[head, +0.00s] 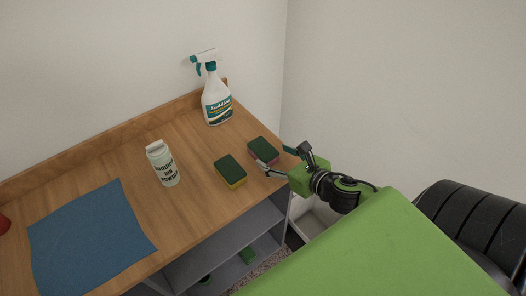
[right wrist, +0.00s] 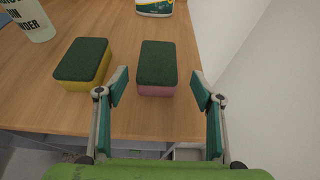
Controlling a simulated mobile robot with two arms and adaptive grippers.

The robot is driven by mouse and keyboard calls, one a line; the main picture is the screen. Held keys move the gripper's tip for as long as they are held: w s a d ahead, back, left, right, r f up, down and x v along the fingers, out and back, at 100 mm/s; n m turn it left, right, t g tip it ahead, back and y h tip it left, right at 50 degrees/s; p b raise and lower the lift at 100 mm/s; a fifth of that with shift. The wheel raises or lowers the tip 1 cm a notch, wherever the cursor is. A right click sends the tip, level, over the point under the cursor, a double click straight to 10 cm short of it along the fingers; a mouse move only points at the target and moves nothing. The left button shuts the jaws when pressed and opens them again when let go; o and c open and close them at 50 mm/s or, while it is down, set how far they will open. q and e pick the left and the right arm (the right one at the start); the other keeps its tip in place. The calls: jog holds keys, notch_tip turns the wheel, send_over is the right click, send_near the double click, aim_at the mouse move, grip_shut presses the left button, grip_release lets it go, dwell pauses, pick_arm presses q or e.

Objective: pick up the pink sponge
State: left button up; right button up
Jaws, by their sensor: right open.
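The pink sponge (head: 261,152) has a dark green top and lies flat near the right end of the wooden tabletop in the head view. It also shows in the right wrist view (right wrist: 156,89), just beyond and between the fingertips. My right gripper (head: 276,160) is open and empty at the table's right edge, close to the pink sponge. In the right wrist view its two fingers (right wrist: 160,88) are spread to either side of the sponge's near end. I cannot tell whether either finger touches it. My left gripper is not in view.
A yellow sponge (head: 230,175) with a green top lies just left of the pink one. A spray bottle (head: 216,105) stands behind. A white powder bottle (head: 162,165) and a blue cloth (head: 88,235) are farther left. A wall rises at the right.

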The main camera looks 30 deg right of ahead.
aim_at(269, 154)
jog(key=shift+w+a+f, duration=0.1)
jog(key=shift+w+a, duration=0.05)
jog(key=shift+w, duration=0.55)
jog(key=shift+p+x, duration=0.7)
jog(key=shift+x, duration=1.4)
jog(key=shift+a+f, duration=0.1)
jog(key=shift+a, duration=0.05)
jog(key=c, duration=0.8)
